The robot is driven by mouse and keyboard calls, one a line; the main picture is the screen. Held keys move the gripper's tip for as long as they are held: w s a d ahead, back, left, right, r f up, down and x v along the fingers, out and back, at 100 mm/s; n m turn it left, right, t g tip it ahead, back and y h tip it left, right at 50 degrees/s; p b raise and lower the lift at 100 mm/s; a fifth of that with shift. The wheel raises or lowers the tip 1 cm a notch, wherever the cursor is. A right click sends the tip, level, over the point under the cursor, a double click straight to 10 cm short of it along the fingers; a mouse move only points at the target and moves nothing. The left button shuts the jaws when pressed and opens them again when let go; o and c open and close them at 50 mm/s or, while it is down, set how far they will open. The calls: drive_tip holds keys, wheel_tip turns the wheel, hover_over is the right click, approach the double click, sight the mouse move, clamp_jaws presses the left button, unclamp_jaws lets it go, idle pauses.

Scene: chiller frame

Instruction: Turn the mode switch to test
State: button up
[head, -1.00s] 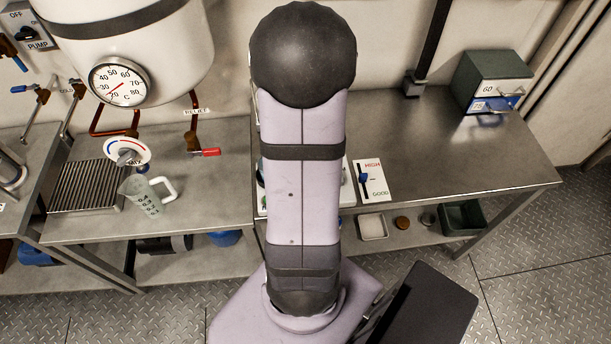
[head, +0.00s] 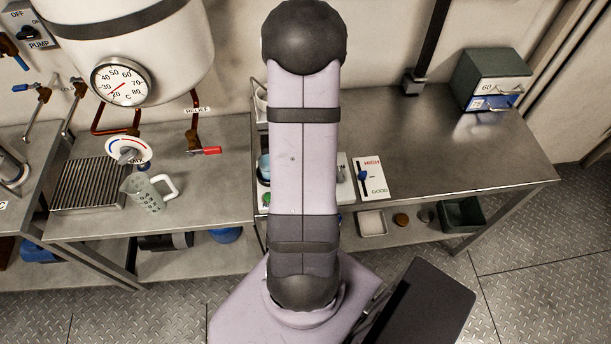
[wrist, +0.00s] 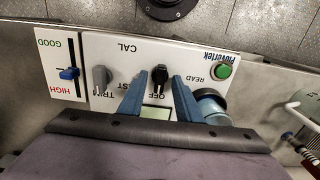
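The mode switch is a black knob (wrist: 159,77) on a white instrument panel (wrist: 110,50), seen upside down in the wrist view. Labels CAL, OFF and a partly covered word ending in "ST" stand around it. A small pale mark shows on the knob; which label it points to is hard to tell. My gripper (wrist: 156,82) is open, its two blue fingers on either side of the knob in the picture. Contact cannot be told. In the head view my arm hides the knob; only edges of the panel (head: 346,196) show.
The panel also bears a grey TRIM knob (wrist: 101,77) and a green READ button (wrist: 221,72). A blue-capped jar (wrist: 208,102) is close to one finger. A HIGH/GOOD slider card (wrist: 60,66) lies beside the panel.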

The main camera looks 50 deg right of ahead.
drive_tip(key=shift+c, duration=0.3)
clamp_jaws()
drive_tip(key=shift+m, duration=0.3)
drive_tip(key=m+p, duration=0.1)
drive_tip(key=m, duration=1)
drive_tip(key=shift+p, duration=0.35)
drive_tip(key=shift+o, duration=0.3)
unclamp_jaws()
